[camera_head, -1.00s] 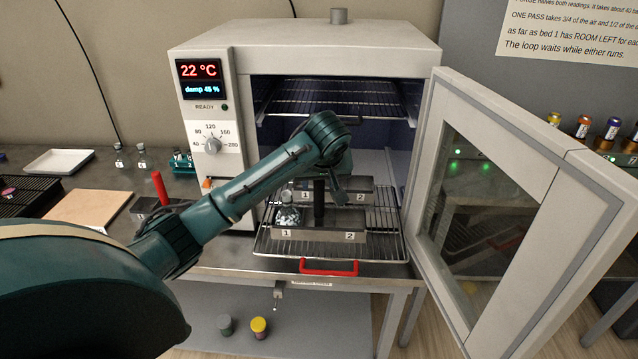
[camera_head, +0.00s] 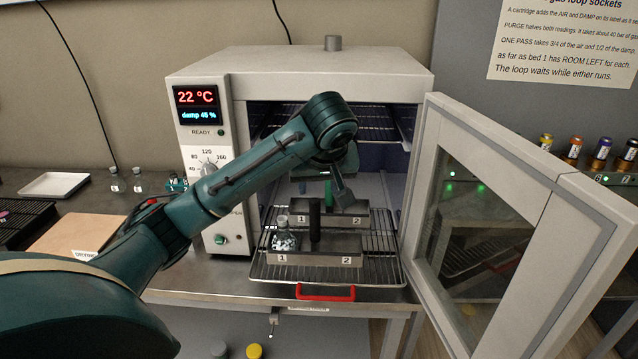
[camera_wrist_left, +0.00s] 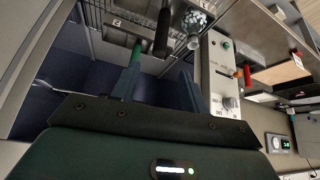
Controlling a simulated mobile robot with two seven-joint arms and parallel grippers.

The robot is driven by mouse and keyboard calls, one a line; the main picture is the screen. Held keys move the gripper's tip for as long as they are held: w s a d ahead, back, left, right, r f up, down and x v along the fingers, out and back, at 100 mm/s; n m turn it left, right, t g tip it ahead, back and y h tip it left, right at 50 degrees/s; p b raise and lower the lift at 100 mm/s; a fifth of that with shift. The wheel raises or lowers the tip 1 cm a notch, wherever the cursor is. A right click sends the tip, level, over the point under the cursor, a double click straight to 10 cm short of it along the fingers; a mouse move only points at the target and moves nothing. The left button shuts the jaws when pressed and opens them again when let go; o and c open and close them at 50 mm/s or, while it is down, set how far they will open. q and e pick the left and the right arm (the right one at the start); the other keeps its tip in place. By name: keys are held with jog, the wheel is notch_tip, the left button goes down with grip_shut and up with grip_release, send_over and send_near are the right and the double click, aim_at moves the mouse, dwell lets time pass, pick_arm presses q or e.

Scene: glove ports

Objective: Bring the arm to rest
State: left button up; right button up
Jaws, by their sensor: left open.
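My left arm reaches from the left across the front of the open oven (camera_head: 330,62). My left gripper (camera_head: 320,190) is open and empty inside the oven mouth, partly hidden by its own wrist; its two fingers also show in the left wrist view (camera_wrist_left: 160,85). A front carrier (camera_head: 345,258) marked 1 and 2 stands on the pulled-out wire rack (camera_head: 385,262). It has a black upright handle (camera_head: 314,222), apart from the fingers, and a flask (camera_head: 284,238) at place 1. A second carrier (camera_head: 345,218) stands behind it, with a green upright part near the fingers. My right gripper is not in view.
The oven door (camera_head: 520,210) stands open on the right. The rack's red handle (camera_head: 325,292) juts out in front. The panel reads 22 °C (camera_head: 197,96). A wooden board (camera_head: 75,235) and white tray (camera_head: 55,185) lie left; cartridges (camera_head: 600,150) stand right.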

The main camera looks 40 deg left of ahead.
pick_arm(q)
jog(key=s+d+f+m+h, duration=0.2)
jog(key=s+d+f+m, duration=0.3)
jog(key=f, duration=0.4)
jog(key=s+d+f+m+h, duration=0.2)
jog(key=s+d+f, duration=0.3)
jog(key=d+f, duration=0.3)
jog(key=s+f+m+g+h, duration=0.1)
jog(key=s+f+m, duration=0.4)
jog(key=s, duration=1.2)
jog(key=w+d+f+t+h, duration=0.1)
jog(key=w+d+f+t, duration=0.1)
jog(key=f, duration=0.4)
jog(key=w+d+f+t+h, duration=0.1)
jog(key=w+d+f+t, duration=0.2)
jog(key=f, duration=0.3)
jog(key=shift+f+n+t, duration=0.3)
jog(key=shift+t, duration=0.2)
jog(key=shift+c, duration=0.2)
